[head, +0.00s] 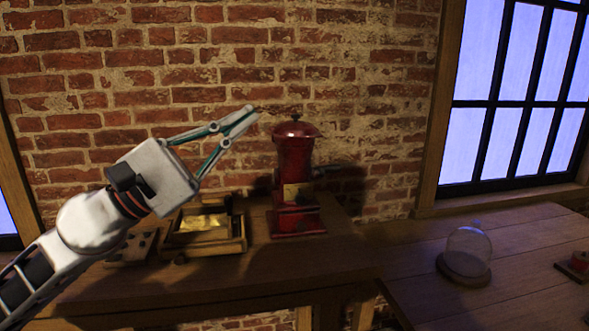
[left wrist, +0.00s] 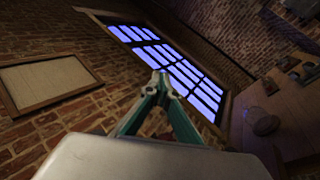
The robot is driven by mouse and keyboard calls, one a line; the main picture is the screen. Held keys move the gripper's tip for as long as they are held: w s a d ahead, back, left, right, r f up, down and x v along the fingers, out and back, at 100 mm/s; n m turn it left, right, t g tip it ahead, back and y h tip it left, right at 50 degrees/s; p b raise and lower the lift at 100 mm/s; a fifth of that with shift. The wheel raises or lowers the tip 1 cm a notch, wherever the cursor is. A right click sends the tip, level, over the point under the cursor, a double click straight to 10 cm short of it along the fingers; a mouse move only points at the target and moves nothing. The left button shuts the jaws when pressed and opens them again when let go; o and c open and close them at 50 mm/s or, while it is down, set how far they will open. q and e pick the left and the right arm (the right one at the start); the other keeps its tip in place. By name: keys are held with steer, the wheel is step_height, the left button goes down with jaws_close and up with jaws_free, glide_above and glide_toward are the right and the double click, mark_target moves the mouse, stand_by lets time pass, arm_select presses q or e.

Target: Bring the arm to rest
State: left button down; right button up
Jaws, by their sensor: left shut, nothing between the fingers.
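My left gripper (head: 252,114) is raised in front of the brick wall in the head view, above the wooden counter and left of the red grinder-like machine. Its fingers are shut with nothing between them. It points up and to the right, apart from everything around it. In the left wrist view my left gripper (left wrist: 159,78) shows with its fingertips together, against the wall and window. My right gripper is in neither view.
A red machine (head: 295,170) stands on the counter (head: 330,262). A wooden box (head: 243,240) is below my left gripper. Counter between machine and dome is clear.

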arm_select(q)
steer(key=w+a+f+m+t+y, duration=0.2)
steer(key=f+m+t+y, duration=0.15)
steer(key=f+m, duration=0.85)
steer(key=w+a+f+m+t+y, duration=0.1)
steer(key=a+f+m+t+y, duration=0.3)
steer(key=f+m, duration=0.75)
steer(key=w+a+f+m+t+y, duration=0.1)
steer(key=w+f+m+y, duration=0.1)
steer(key=f+m+y, duration=0.7)
steer(key=s+a+f+n+g, duration=0.1)
steer(key=s+f+n, duration=0.2)
steer(key=f, duration=0.5)
steer(key=s+a+f+n+g+y, duration=0.15)
steer(key=s+f+n, duration=0.25)
steer(key=f, duration=0.4)
steer(key=s+a+f+n+g, duration=0.1)
steer(key=s+f+n, duration=0.2)
steer(key=f, duration=0.4)
steer(key=s+a+f+n+g+y+p, duration=0.1)
steer(key=s+f+n+g, duration=0.3)
steer(key=s+f+n, duration=0.4)
steer(key=s+f, duration=0.6)
steer(key=s, duration=0.1)
steer(key=shift+s+a+n+g, duration=0.25)
steer(key=shift+a+n+g, duration=0.1)
steer(key=shift+g, duration=0.05)
